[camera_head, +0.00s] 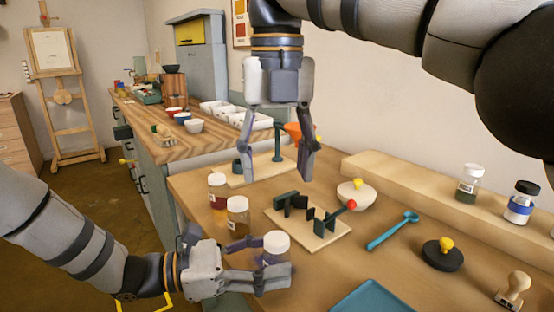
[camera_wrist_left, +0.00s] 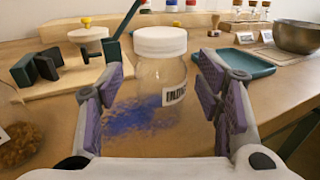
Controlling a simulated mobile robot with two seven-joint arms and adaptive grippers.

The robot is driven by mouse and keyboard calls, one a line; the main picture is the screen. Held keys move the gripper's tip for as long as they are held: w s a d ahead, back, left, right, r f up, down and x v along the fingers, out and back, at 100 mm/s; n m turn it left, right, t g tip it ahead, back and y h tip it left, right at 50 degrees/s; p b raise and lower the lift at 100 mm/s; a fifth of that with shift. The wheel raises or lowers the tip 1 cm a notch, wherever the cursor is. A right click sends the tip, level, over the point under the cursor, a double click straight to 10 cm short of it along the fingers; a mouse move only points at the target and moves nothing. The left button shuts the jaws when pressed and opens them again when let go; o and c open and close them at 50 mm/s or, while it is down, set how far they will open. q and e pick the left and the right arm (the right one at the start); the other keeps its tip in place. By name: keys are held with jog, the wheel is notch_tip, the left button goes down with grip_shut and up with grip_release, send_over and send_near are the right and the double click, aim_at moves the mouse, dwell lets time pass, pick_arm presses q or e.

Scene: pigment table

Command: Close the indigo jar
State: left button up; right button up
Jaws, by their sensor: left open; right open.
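The indigo jar (camera_head: 268,258) is a clear jar with blue powder low inside and a white lid on its mouth. It also shows large in the left wrist view (camera_wrist_left: 160,85), upright, with a partly seen label; I cannot tell how tight its white lid (camera_wrist_left: 160,41) is. My left gripper (camera_head: 275,260) is open, its fingers on either side of the jar, with a gap showing at the right pad. My right gripper (camera_head: 275,172) is open and empty, pointing down above the table behind the jar.
A red jar (camera_head: 217,191) and an ochre jar (camera_head: 238,217) stand close behind the indigo jar. A wooden board with dark green blocks (camera_head: 308,229) lies to the right. A blue scoop (camera_head: 393,231), a black disc with yellow knob (camera_head: 441,255) and a teal tray (camera_head: 372,298) lie farther right.

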pick_arm(q)
jog(key=v, duration=1)
jog(key=shift+a, duration=0.2)
jog(key=shift+s, duration=0.15)
